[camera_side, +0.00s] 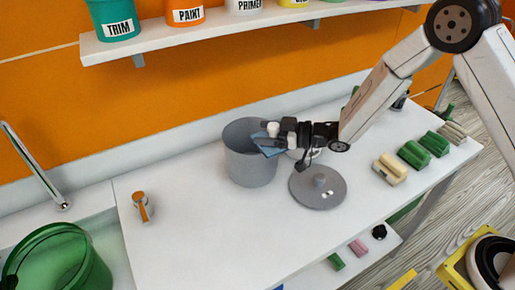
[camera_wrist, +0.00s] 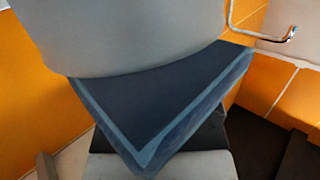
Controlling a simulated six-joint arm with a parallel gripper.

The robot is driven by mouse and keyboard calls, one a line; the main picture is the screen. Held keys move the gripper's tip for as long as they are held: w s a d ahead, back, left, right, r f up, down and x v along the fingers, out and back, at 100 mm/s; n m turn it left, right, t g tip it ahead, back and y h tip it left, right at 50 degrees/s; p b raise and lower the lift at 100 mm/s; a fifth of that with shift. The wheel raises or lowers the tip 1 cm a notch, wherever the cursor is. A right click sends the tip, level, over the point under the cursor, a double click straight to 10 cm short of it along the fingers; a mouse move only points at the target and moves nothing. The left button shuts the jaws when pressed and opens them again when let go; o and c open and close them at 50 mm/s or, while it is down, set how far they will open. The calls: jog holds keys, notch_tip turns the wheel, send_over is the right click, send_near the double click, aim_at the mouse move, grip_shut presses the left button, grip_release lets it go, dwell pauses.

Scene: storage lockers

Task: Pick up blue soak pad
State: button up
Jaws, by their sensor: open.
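The blue soak pad (camera_side: 268,150) is a folded, dark-blue sheet with a lighter blue border. In the side view it sits at the right rim of a grey bucket (camera_side: 248,167), partly over its mouth. My gripper (camera_side: 275,138) is open at the bucket's right rim, with the pad at its fingertips. In the wrist view the pad (camera_wrist: 160,90) fills the middle, its pointed corner towards the bottom, between pale grey surfaces above and below. I cannot tell whether both fingers touch it, and part of it is hidden.
A grey round lid (camera_side: 318,190) lies right of the bucket. Green and cream blocks (camera_side: 413,153) line the counter's right side. An orange-topped item (camera_side: 141,205) stands left, and a green tub (camera_side: 60,262) sits at the lower left. Paint tins (camera_side: 186,12) stand on the shelf above. The counter's front is clear.

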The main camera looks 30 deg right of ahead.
grip_shut()
jog(key=shift+r, duration=0.65)
jog(key=s+d+r, duration=0.3)
jog(key=s+r, duration=0.8)
jog(key=s, duration=0.2)
jog(key=shift+s+d+r, duration=0.25)
jog(key=shift+s+r, duration=0.05)
jog(key=shift+r, duration=0.05)
jog(key=shift+w, duration=0.1)
dwell(0.4)
